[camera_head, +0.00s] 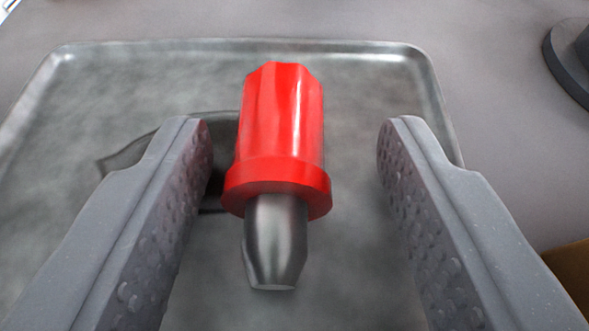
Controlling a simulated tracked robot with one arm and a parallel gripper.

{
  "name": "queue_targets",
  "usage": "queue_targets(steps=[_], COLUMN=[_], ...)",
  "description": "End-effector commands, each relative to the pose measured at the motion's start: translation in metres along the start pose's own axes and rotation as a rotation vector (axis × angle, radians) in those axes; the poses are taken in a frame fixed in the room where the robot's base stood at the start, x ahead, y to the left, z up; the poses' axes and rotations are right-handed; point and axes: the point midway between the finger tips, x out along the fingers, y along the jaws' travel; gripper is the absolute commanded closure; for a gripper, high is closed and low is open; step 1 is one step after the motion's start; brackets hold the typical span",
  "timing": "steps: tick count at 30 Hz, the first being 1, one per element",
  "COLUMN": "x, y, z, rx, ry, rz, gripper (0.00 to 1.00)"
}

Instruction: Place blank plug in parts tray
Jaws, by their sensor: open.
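The blank plug (282,125) has a red ribbed cap with a flange and a grey metal stub that points toward me. It is between the two fingers of my gripper (293,135), with a gap on the right and a narrower one on the left. My gripper is open, and its dimpled finger pads face the plug. The parts tray (370,70) is a shallow grey metal tray behind and below the plug. A dark shadow shows on the tray to the left of the plug. I cannot tell whether the plug touches the tray floor.
A dark round object (570,62) stands on the grey surface to the right of the tray, cut by the picture edge. A brown object (572,270) shows at the lower right edge. The grey surface beyond the tray is mostly clear.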

Motion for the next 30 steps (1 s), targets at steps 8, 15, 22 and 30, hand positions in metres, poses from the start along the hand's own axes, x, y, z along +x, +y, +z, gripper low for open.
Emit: queue_targets(steps=[8,15,22,30], x=[-0.03,-0.072,-0.115,-0.138], y=[-0.001,0.005,0.005,0.006], z=[-0.001,-0.004,-0.003,-0.004], rx=[0.0,0.0,-0.002,0.002], ry=[-0.002,-0.002,-0.002,0.002], rz=[-0.005,-0.008,-0.007,-0.003], gripper=[0.53,0.53,0.53,0.53])
